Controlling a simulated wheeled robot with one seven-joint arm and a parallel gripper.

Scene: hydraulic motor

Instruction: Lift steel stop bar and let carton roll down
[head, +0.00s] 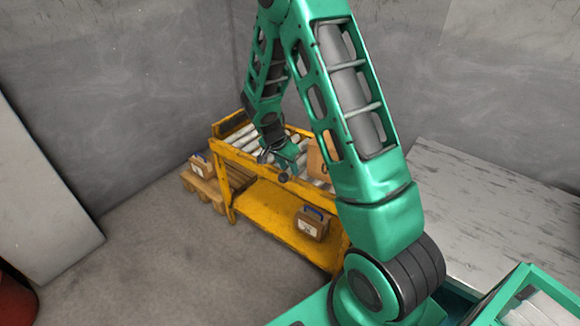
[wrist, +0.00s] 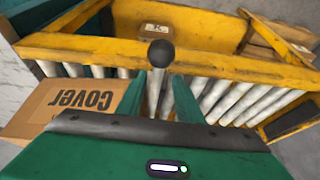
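A yellow roller conveyor (head: 262,192) stands against the wall. The brown carton (head: 317,158) is on its rollers, partly behind my arm; in the wrist view it lies at the left, printed "COVER" (wrist: 75,102). A dark ball knob (head: 283,177) stands out at the conveyor's front rail. In the wrist view the knob (wrist: 160,53) ends a steel bar (wrist: 156,92) lying across the rollers beside the carton. My gripper (head: 287,157) is over the rollers, close to the bar.
A pale cabinet (head: 40,180) stands far left, a light-topped surface (head: 490,200) at right. The floor in front is clear.

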